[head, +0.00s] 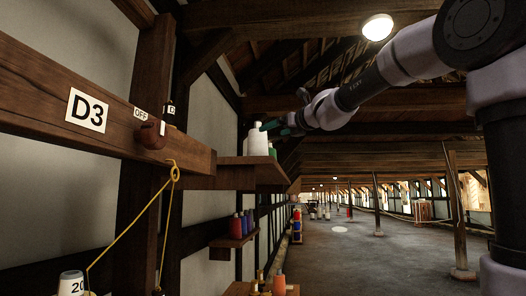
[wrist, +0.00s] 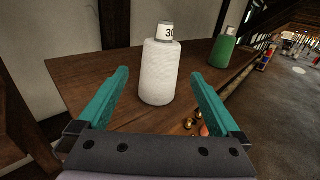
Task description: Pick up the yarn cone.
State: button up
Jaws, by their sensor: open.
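A white yarn cone (wrist: 159,72) with a pale tag marked with what looks like 30 on its top stands upright on a wooden shelf (wrist: 90,75). In the head view the white cone (head: 257,143) is at the shelf's end. My gripper (wrist: 160,78) is open, its two teal fingers on either side of the cone's image in the wrist view; I cannot tell how far they reach around it. In the head view my gripper (head: 267,128) is beside the cone, partly overlapping it.
A green cone (wrist: 222,50) stands farther along the shelf, to the right. Small brass-coloured items (wrist: 189,124) show below the shelf edge. A lower shelf (head: 232,241) holds several coloured spools. A beam (head: 60,95) with a D3 sign and a hanging yellow cord is at left. The floor aisle (head: 345,255) is open.

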aim_at(263, 136)
jog(key=x, duration=0.6)
jog(key=shift+w+d+r, duration=0.1)
jog(key=shift+w+d, duration=0.05)
jog(key=shift+w, duration=0.15)
jog(key=x, duration=0.4)
jog(key=shift+f, duration=0.35)
jog(key=shift+w+a, duration=0.4)
jog(key=c, duration=1.3)
jog(key=shift+o, duration=0.2)
jog(key=shift+r, duration=0.15)
